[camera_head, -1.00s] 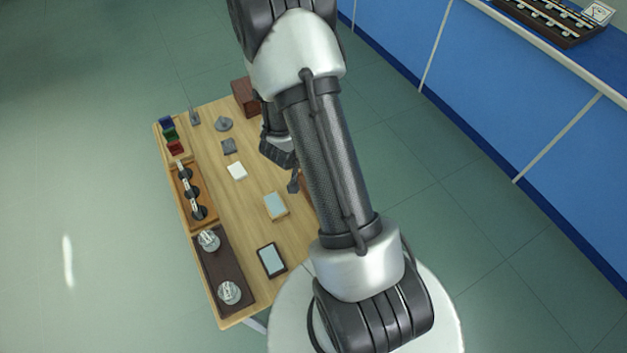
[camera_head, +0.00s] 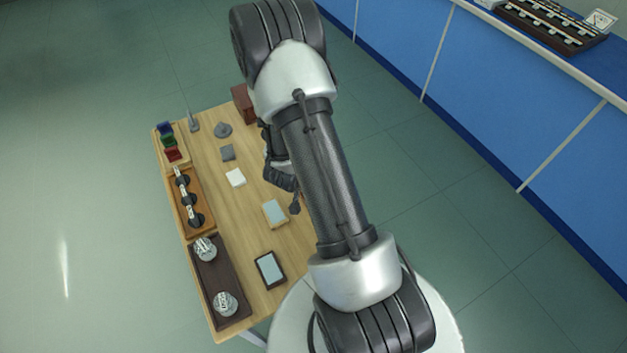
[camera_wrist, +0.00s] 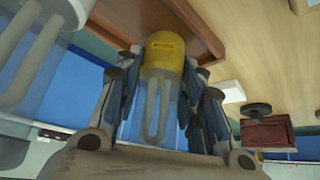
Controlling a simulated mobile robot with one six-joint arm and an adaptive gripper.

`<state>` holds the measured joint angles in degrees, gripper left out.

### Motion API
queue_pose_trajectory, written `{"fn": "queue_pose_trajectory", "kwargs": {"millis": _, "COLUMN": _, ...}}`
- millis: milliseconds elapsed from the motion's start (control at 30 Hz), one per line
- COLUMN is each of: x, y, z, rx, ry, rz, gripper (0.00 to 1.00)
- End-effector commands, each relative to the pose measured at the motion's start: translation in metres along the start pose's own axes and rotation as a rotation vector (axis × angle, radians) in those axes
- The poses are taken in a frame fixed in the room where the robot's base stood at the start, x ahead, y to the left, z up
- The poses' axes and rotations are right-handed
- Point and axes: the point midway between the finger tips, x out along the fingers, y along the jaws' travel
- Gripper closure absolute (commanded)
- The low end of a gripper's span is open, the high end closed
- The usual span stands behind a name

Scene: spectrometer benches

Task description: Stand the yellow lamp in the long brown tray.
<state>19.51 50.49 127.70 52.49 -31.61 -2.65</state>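The yellow lamp (camera_wrist: 165,50) shows in the wrist view, with a yellow cap and a clear U-shaped tube. It lies between the two fingers of my gripper (camera_wrist: 162,80); whether both press on it is unclear. A red-brown wooden edge (camera_wrist: 205,30) is close behind the cap; contact cannot be told. In the head view, my gripper (camera_head: 293,205) is over the table's right side, partly behind my forearm, and the lamp is hidden. A long dark brown tray (camera_head: 216,275) at the table's near left holds two silvery-topped pieces.
A second pale-capped lamp (camera_wrist: 40,40) is close on the left in the wrist view. An orange-brown tray (camera_head: 203,203) holds a row of dark pieces.

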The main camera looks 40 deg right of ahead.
Motion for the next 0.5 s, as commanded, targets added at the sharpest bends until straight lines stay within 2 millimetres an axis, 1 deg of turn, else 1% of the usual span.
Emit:
{"fn": "queue_pose_trajectory", "kwargs": {"millis": 33, "x": 0.0001, "y": 0.0000, "z": 0.0002, "rx": 0.000, "ry": -0.001, "rz": 0.000, "gripper": 0.61}}
{"fn": "queue_pose_trajectory", "kwargs": {"millis": 267, "x": -0.0001, "y": 0.0001, "z": 0.0000, "rx": 0.000, "ry": -0.001, "rz": 0.000, "gripper": 0.45}}
{"fn": "queue_pose_trajectory", "kwargs": {"millis": 500, "x": -0.0001, "y": 0.0001, "z": 0.0000, "rx": 0.000, "ry": -0.001, "rz": 0.000, "gripper": 0.45}}
